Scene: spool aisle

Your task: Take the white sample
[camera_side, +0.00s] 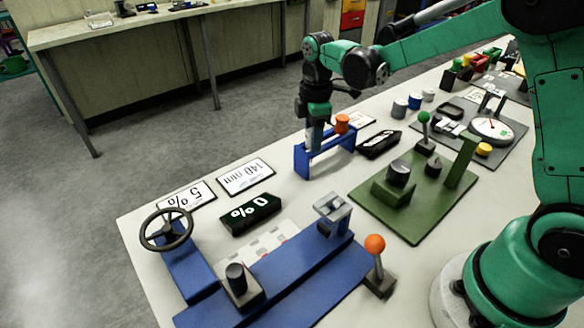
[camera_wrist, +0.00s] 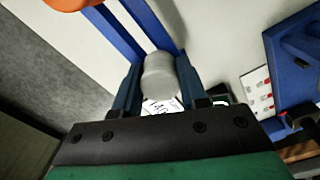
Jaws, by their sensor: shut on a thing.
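The white sample (camera_wrist: 158,78) is a short pale grey-white cylinder in the wrist view. My gripper (camera_wrist: 157,84) is shut on it, with one dark finger on either side. In the side view my gripper (camera_side: 313,140) points down at the left end of the blue stand (camera_side: 328,151). The sample cannot be made out there. An orange spool (camera_side: 342,124) sits at the right end of the stand; part of it shows at the top left of the wrist view (camera_wrist: 68,4). I cannot tell whether the sample still touches the stand.
A black 0% display (camera_side: 250,214) and white cards (camera_side: 246,177) lie left of the stand. A black tray (camera_side: 379,145) and a green fixture (camera_side: 420,200) stand to its right. A blue fixture with a handwheel (camera_side: 166,230) fills the front. Several small cylinders (camera_side: 414,101) stand farther back.

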